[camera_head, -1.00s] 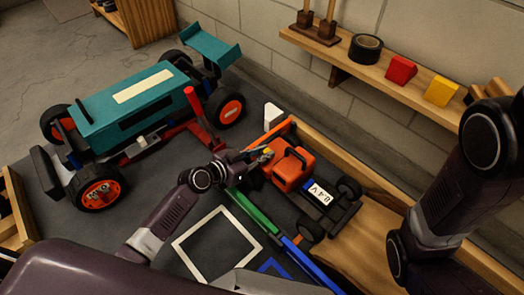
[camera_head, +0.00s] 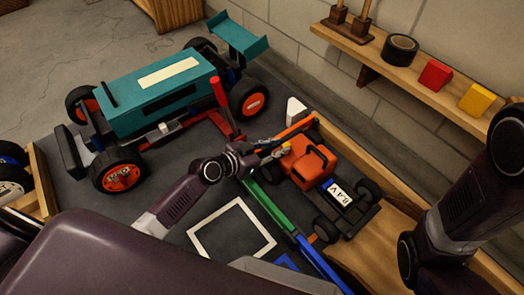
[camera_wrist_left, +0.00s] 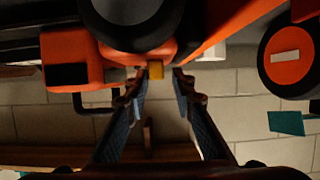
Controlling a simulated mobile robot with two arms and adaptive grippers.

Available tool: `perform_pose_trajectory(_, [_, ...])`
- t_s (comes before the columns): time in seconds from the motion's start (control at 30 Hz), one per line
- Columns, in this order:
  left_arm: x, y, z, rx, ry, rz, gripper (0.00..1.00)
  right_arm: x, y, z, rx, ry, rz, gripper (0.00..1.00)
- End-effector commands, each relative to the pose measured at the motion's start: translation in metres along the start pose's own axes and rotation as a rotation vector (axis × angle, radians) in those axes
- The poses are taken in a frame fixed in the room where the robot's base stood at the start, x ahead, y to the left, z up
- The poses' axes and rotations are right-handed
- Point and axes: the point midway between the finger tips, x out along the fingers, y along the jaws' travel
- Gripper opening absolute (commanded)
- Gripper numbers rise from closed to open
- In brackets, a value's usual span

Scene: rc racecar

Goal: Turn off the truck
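The small orange and black truck (camera_head: 304,162) sits on the dark mat beside the wooden wall shelf's base, a white plate on its rear bed. My left gripper (camera_head: 274,149) is at the truck's front left end. In the left wrist view the truck's orange body (camera_wrist_left: 68,60) fills the top, with a dark wheel above. A small yellow piece (camera_wrist_left: 156,69) sticks out of the orange body, between the fingertips of my left gripper (camera_wrist_left: 157,82). The fingers are apart; contact with the yellow piece cannot be told. My right arm stands at the right edge; its gripper is not visible.
A teal racecar (camera_head: 155,93) with orange wheels stands at the left. Green and blue bars (camera_head: 272,215) and a white square outline (camera_head: 232,229) lie in front of the truck. A wall shelf (camera_head: 410,62) holds black tape, a red block (camera_head: 435,75) and a yellow block (camera_head: 475,99).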

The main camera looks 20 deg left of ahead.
Motion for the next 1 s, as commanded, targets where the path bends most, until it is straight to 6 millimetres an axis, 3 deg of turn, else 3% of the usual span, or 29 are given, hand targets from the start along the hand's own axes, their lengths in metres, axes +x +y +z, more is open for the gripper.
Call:
perform_pose_trajectory(0.3, [-0.066, -0.001, 0.002, 0.004, -0.005, -0.001, 0.23, 0.0, 0.0, 0.0, 0.001, 0.001, -0.001, 0.38])
perform_pose_trajectory(0.5, [-0.093, -0.001, 0.001, 0.002, -0.002, -0.001, 0.23, 0.0, -0.001, 0.0, 0.001, 0.001, -0.001, 0.38])
perform_pose_trajectory(1.0, [-0.101, -0.001, 0.0, 0.001, 0.0, -0.002, 0.23, 0.0, -0.001, 0.0, 0.001, 0.002, -0.001, 0.38])
